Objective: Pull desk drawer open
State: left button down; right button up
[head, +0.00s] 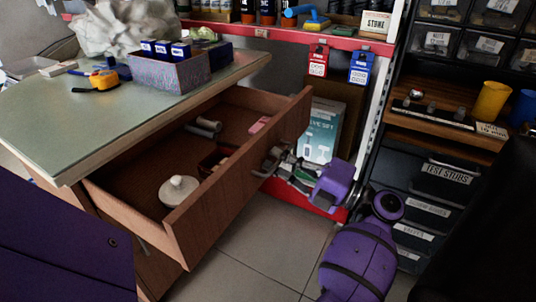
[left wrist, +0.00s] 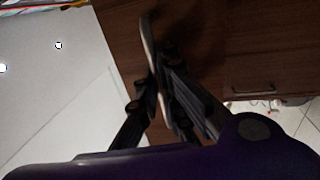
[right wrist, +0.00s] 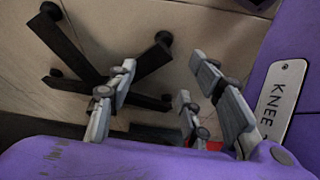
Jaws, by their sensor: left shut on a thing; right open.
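The wooden desk drawer (head: 238,163) is pulled well out from under the green desktop (head: 120,115) in the head view, its inside showing. My left gripper (head: 277,164) is at the outer face of the drawer front, shut on the drawer handle, which the fingers mostly hide. In the left wrist view the handle (left wrist: 149,45) shows as a pale bar between the closed fingers (left wrist: 165,85), against brown wood. My right gripper (right wrist: 165,100) is open and empty in the right wrist view, above the floor. I cannot make it out in the head view.
The drawer holds a white round-knobbed item (head: 178,190), grey cylinders (head: 204,127) and a pink piece (head: 260,125). A red-edged shelf with a teal box (head: 322,128) and black bins (head: 425,210) stand close right. A dark chair base (right wrist: 110,75) lies below my right gripper.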

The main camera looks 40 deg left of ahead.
pick_arm(q)
jog(key=c, duration=2.2)
grip_release()
